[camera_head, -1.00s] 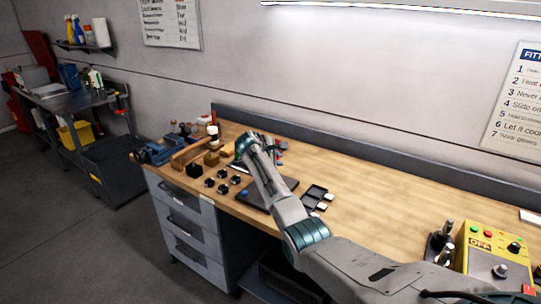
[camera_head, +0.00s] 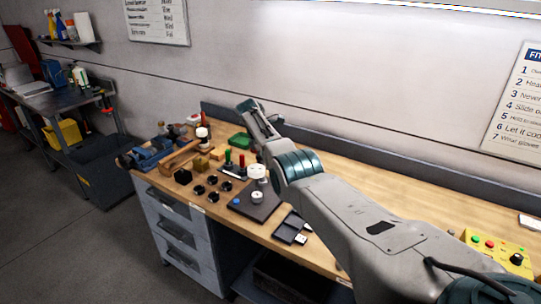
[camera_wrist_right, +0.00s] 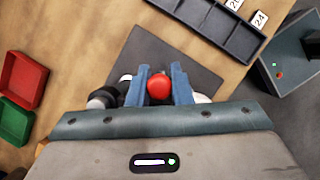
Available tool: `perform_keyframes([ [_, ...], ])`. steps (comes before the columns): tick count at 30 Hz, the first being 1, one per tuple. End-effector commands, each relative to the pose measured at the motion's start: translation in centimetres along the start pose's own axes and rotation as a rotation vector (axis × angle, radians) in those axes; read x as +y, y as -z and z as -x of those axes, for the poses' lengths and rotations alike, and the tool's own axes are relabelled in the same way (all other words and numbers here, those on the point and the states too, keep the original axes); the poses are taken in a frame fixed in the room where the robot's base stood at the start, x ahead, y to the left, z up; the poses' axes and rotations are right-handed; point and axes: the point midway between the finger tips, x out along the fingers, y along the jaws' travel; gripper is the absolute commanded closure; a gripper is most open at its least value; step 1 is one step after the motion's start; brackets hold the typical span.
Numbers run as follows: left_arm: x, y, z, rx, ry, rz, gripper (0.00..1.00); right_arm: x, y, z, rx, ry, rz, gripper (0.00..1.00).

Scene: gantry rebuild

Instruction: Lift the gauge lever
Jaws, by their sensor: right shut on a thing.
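A red ball knob (camera_wrist_right: 159,87), which I take to be the end of the gauge lever, sits between the two blue fingers of my right gripper (camera_wrist_right: 165,85) in the right wrist view. The gripper is shut on it. Below the knob lies a dark base plate (camera_wrist_right: 180,50), with white and dark round parts partly hidden beside the fingers. In the head view the dark plate (camera_head: 246,208) stands on the bench with white round parts on it. My right arm hides the fingers and the knob there. My left gripper is not in view.
A dark compartment tray (camera_head: 291,228) with white tags lies right of the plate; it also shows in the right wrist view (camera_wrist_right: 215,25). Several black knobs (camera_head: 199,190) stand left. Red (camera_wrist_right: 22,78) and green (camera_wrist_right: 15,122) trays lie nearby.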

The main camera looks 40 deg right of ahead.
Motion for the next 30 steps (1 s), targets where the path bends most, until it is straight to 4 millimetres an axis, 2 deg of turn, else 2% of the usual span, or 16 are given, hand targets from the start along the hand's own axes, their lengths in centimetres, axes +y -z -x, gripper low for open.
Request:
perform_keyframes([
  [8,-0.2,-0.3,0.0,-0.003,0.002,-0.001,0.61,-0.4,0.0,-0.2,0.007,0.029,0.014,1.0],
  [17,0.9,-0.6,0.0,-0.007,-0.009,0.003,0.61,-0.4,0.0,-0.2,0.007,0.029,0.013,1.0],
  [18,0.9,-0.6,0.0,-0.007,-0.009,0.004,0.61,-0.4,0.0,-0.2,0.007,0.029,0.013,0.75],
  [20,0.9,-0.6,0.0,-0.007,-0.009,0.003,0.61,-0.4,0.0,-0.2,0.007,0.029,0.013,0.64],
  [30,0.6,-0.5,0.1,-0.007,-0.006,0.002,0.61,-0.4,-0.1,-0.1,0.006,0.029,0.013,0.62],
])
